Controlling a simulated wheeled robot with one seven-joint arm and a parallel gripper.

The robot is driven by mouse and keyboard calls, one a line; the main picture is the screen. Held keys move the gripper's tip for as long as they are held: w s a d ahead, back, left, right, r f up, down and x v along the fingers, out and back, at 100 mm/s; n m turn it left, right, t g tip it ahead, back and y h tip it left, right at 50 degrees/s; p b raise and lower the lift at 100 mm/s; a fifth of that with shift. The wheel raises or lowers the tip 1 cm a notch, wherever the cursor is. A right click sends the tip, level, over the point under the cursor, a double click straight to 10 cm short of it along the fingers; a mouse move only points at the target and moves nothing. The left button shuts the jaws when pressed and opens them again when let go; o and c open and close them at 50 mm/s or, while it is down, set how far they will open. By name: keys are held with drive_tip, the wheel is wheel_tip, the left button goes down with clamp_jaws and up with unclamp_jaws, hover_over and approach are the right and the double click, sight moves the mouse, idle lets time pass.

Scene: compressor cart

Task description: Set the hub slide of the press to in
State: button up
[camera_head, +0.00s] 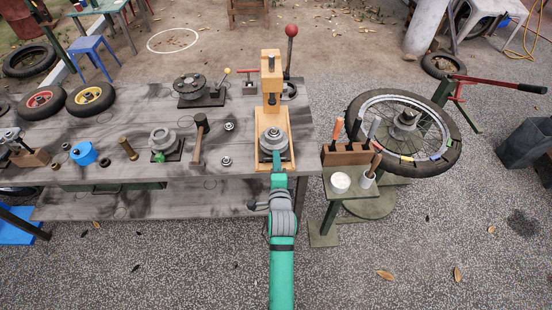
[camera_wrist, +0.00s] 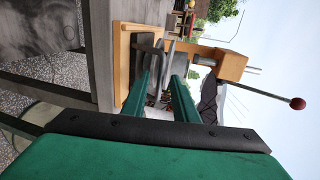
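The press (camera_head: 271,85) has an orange frame and a long lever with a red knob, at the back right of the bench. Its grey hub slide (camera_head: 272,138) sits low on the orange base, below the press head; I cannot tell its exact setting. My gripper (camera_head: 277,158) is at the front of the slide, reaching in from the near side. In the wrist view, turned on its side, the two green fingers (camera_wrist: 161,82) stand apart with a gap between them. Grey metal of the slide shows just beyond the tips; contact cannot be told. The press (camera_wrist: 230,66) also shows there.
Hubs, a mallet (camera_head: 199,135) and small rings lie on the grey bench (camera_head: 235,170) left of the press. To the right, a green stand (camera_head: 347,185) holds tools and a white cup, beside a large spoked wheel (camera_head: 405,130). Paved floor in front is mostly clear.

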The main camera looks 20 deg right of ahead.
drive_tip(key=shift+x, duration=1.05)
clamp_jaws()
idle(0.7)
